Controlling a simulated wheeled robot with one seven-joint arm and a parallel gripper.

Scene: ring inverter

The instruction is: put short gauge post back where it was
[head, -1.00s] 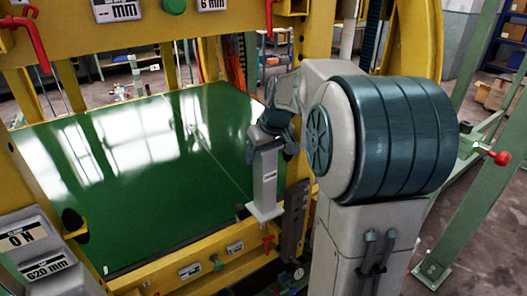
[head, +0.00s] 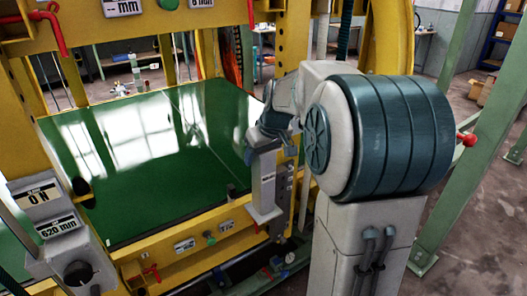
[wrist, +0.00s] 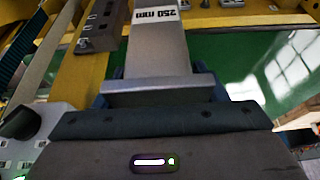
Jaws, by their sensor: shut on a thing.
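The short gauge post (head: 263,182) is a light grey upright block with a wider foot plate. In the wrist view the post (wrist: 157,50) carries a "250 mm" label. My gripper (head: 267,140) is shut on its upper part. In the head view the post hangs nearly upright in front of the yellow front beam (head: 205,240), at the right end of the green plate (head: 170,150). Whether its foot touches anything cannot be told. The place it came from cannot be identified.
A small dark peg (head: 232,191) stands at the plate's front edge, left of the post. A drilled dark bracket (head: 281,195) is right behind the post. A yellow upright (head: 287,60) rises behind my arm. Boxes labelled "0 N" and "620 mm" (head: 45,210) stand at left.

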